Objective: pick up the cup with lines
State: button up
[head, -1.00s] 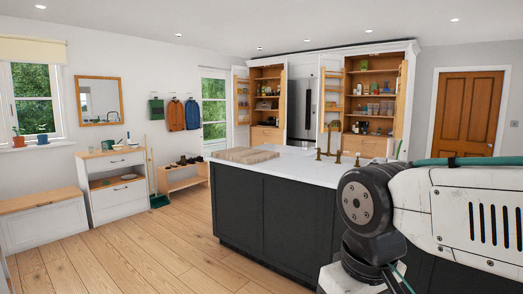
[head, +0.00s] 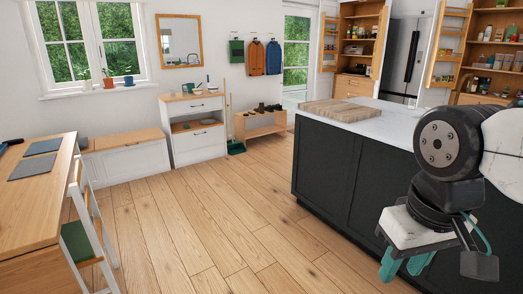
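I cannot make out a cup with lines in this view. A blue pot or cup (head: 128,80) stands on the window sill, too small to show any lines. Small items (head: 187,88) stand on the white drawer unit (head: 197,140), too small to name for sure. My gripper (head: 406,264), with teal fingers, hangs at the lower right in front of the dark island. Its fingers look apart with nothing between them. It is far from the sill and the drawer unit.
The dark island (head: 345,170) with a pale top and wooden board (head: 340,110) stands at right. A wooden table (head: 30,190) with grey mats and a chair (head: 85,225) is at left. A bench (head: 125,155) is by the wall. The wooden floor (head: 200,215) between is clear.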

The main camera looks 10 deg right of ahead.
aim_at(412, 101)
jog(key=i, duration=8.5)
jog(key=z, duration=2.7)
jog(key=i, duration=3.3)
